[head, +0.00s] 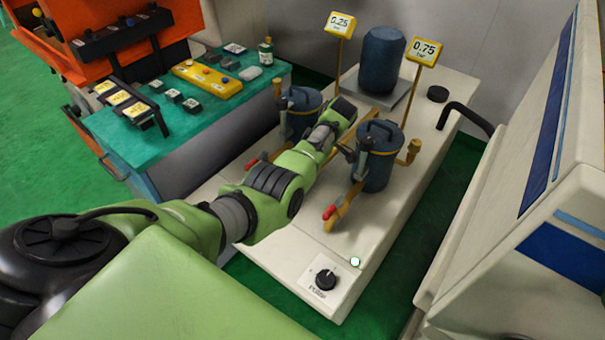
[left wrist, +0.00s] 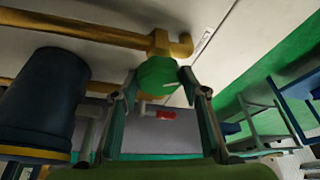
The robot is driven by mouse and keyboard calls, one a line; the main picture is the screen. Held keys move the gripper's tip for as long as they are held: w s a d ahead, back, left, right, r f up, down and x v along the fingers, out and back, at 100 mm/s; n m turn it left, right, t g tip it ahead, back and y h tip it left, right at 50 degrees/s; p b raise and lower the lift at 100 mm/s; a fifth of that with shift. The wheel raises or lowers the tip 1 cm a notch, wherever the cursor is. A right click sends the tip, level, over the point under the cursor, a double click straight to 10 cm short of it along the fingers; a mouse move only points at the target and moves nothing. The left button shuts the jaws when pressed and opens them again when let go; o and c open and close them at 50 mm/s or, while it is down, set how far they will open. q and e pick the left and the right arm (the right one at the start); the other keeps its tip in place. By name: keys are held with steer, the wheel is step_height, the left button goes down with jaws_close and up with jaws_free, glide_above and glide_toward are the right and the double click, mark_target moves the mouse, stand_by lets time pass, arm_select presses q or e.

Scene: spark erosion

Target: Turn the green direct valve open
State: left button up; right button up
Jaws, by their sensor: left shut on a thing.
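The green direct valve (left wrist: 158,73) shows in the left wrist view as a green knob at the end of a yellow pipe (left wrist: 160,43). My left gripper (left wrist: 160,84) has its two fingers on either side of the knob and is shut on it. In the head view my left arm reaches in from the lower left, and the wrist end (head: 340,112) lies between the two blue filter canisters. The green valve and the fingertips are hidden there behind the arm. My right gripper is in neither view.
The right canister (head: 377,170) and left canister (head: 302,122) stand close beside my arm. A red-handled lever (head: 329,212) sits in front of the right canister. Yellow signs (head: 424,51) stand behind. A pale machine cabinet (head: 545,180) borders the right. The bench front holds a black knob (head: 326,279).

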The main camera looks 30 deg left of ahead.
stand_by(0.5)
arm_select(q)
steer(key=o, duration=1.1)
steer(key=shift+o, duration=0.2)
steer(key=v, duration=1.2)
steer(key=shift+w, duration=0.1)
